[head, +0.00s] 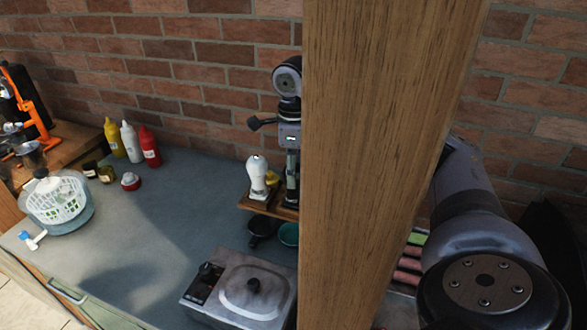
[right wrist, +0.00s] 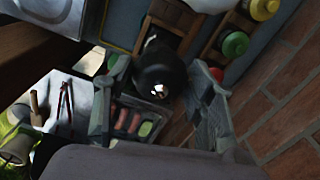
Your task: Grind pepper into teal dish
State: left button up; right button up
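The teal dish (head: 288,234) shows in the head view on the table just left of the wooden post, which partly cuts it off. In the right wrist view a dark, rounded object with a shiny top, likely the pepper mill (right wrist: 160,75), stands between the fingers of my right gripper (right wrist: 160,90). The fingers are apart on either side of it, with gaps visible. In the head view my right gripper (head: 291,170) points down over a small wooden rack, partly behind the post. I cannot make out the teal dish in the right wrist view. My left gripper is out of view.
The wooden post (head: 375,150) blocks much of the head view. A white mill (head: 258,178) stands on the rack (head: 252,205) beside my gripper. A black bowl (head: 262,228) and lidded fryer (head: 240,290) are nearby. The table's middle (head: 180,220) is clear.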

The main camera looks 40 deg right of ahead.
jog(key=shift+o, duration=1.3)
jog(key=shift+r, duration=0.1)
notch_tip(320, 180, up, 12)
